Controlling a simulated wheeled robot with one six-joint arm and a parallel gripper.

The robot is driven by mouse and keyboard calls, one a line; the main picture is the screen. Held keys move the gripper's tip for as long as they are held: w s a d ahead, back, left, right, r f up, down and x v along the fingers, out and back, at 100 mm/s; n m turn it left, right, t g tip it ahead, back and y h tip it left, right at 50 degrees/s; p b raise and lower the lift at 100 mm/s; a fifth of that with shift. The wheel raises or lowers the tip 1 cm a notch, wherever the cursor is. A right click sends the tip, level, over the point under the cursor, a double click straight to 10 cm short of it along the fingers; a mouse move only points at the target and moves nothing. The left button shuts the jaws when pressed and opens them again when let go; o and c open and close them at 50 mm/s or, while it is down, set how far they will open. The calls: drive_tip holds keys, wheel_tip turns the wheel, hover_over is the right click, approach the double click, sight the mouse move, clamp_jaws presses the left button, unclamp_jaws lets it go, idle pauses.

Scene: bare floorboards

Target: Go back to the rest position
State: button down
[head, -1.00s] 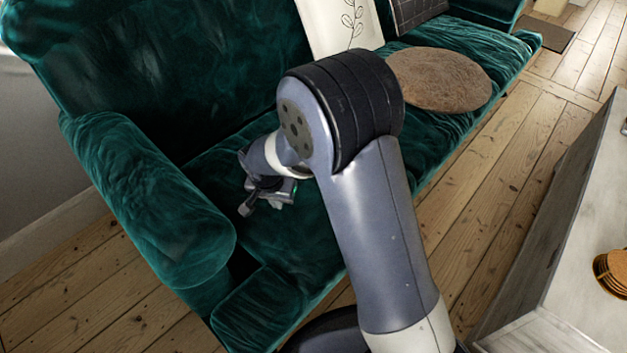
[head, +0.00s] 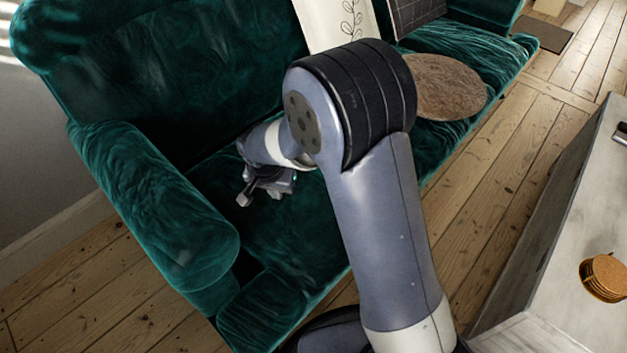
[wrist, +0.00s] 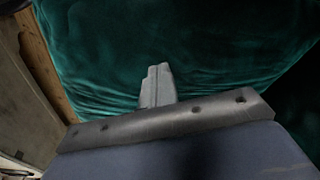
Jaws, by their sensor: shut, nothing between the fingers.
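My gripper (head: 246,198) hangs low over the near end of the green velvet sofa (head: 180,235), in front of its backrest and beside the armrest. In the wrist view my gripper (wrist: 158,85) shows its two fingers pressed together, with nothing between them. The green sofa fabric (wrist: 200,40) fills most of the view beyond the fingertips. I cannot tell whether the fingertips touch the seat. My arm bends over the sofa and hides part of the seat.
A round brown cushion (head: 447,87), a white cushion with a leaf drawing (head: 335,22) and a dark cushion (head: 417,12) are farther along the sofa. A grey table (head: 560,270) at right holds a stack of round coasters (head: 604,277). Bare floorboards (head: 490,190) lie between.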

sight(280, 212)
drive_tip(key=shift+w+p+v, duration=0.2)
drive_tip(key=shift+p+v, duration=0.15)
drive_tip(key=shift+v, duration=0.7)
drive_tip(key=b+x, duration=0.2)
drive_tip(key=x, duration=0.1)
drive_tip(key=s+b+x, duration=0.1)
drive_tip(key=b+x, duration=0.1)
drive_tip(key=x, duration=0.1)
drive_tip(key=s+b+x, duration=0.1)
drive_tip(key=b+x, duration=0.1)
drive_tip(key=x, duration=0.1)
drive_tip(key=shift+a+f+b, duration=0.2)
drive_tip(key=shift+b, duration=0.1)
drive_tip(key=shift+w+r+p, duration=0.1)
drive_tip(key=shift+r+p, duration=0.4)
drive_tip(key=shift+r, duration=0.05)
